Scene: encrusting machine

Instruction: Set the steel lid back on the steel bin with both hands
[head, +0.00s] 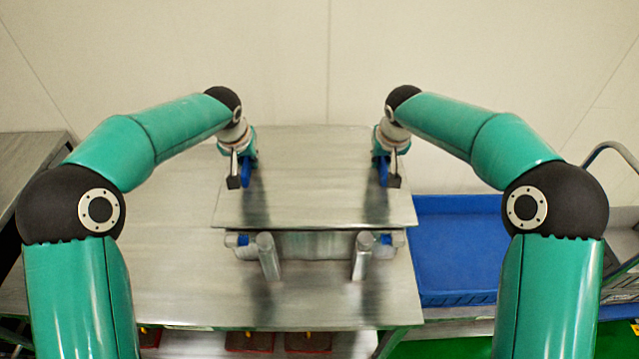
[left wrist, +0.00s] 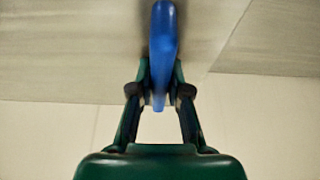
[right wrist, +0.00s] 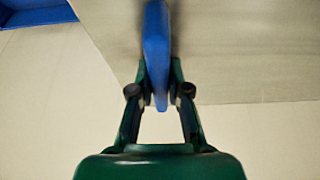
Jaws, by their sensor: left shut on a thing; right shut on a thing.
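The steel lid (head: 312,190) is a flat grey sheet with two upright blue handles. My left gripper (head: 240,176) is shut on the left blue handle (left wrist: 163,45). My right gripper (head: 391,176) is shut on the right blue handle (right wrist: 156,45). The lid looks about level and lies over the steel bin (head: 315,245). Only the bin's front shows below the lid's front edge, with two rounded steel posts and small blue parts. The lid hides the bin's opening. I cannot tell whether the lid touches the rim.
The steel table (head: 150,250) is bare to the left and in front of the bin. A large blue tray (head: 455,285) stands to the right, beside a metal rail (head: 612,147). A pale wall (head: 310,60) closes the back. Reddish-brown items (head: 250,342) sit below the table's front edge.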

